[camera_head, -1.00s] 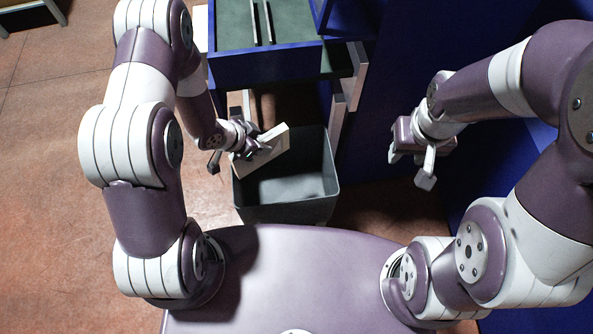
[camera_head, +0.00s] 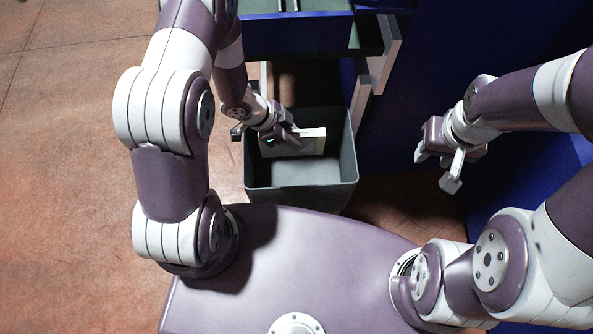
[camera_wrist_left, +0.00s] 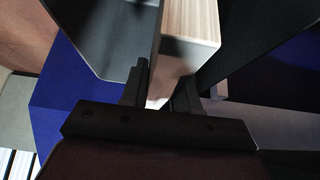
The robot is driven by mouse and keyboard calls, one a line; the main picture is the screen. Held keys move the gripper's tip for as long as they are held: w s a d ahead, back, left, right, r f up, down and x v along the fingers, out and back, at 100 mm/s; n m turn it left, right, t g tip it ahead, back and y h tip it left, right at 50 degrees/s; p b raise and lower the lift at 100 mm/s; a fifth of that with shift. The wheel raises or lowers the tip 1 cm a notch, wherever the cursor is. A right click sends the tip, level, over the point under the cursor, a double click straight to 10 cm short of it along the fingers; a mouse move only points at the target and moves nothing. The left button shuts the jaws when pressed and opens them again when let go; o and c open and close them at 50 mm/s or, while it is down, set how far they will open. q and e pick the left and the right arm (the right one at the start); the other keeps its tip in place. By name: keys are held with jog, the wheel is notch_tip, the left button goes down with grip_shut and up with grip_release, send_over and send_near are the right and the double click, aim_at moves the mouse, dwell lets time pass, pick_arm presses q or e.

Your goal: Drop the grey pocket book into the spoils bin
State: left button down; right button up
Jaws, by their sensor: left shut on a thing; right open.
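The grey pocket book (camera_head: 308,143) is in my left gripper (camera_head: 284,136), over the back part of the grey open-topped bin (camera_head: 301,202). In the left wrist view the book (camera_wrist_left: 190,22) shows a pale, striped page edge and a shaded grey face, pinched between the dark fingers of the gripper (camera_wrist_left: 162,88). The book's lower part appears within the bin's opening, but I cannot tell how deep it is. No other thing shows in the bin. My right gripper (camera_head: 452,168) is open and empty, off to the right of the bin.
A blue cabinet with an open drawer (camera_head: 300,36) stands behind the bin. Pale drawer edges (camera_head: 383,62) jut out close to the bin's back right corner. Brown floor (camera_head: 70,190) is clear to the left. A blue panel (camera_head: 440,60) stands at right.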

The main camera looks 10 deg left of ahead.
pick_arm(q)
jog(key=shift+r, duration=0.1)
jog(key=c, duration=0.8)
grip_release()
jog(key=shift+o, duration=0.2)
jog(key=p+v, duration=0.3)
jog(key=v, duration=0.9)
jog(key=shift+a+r, duration=0.15)
jog(key=shift+r, duration=0.2)
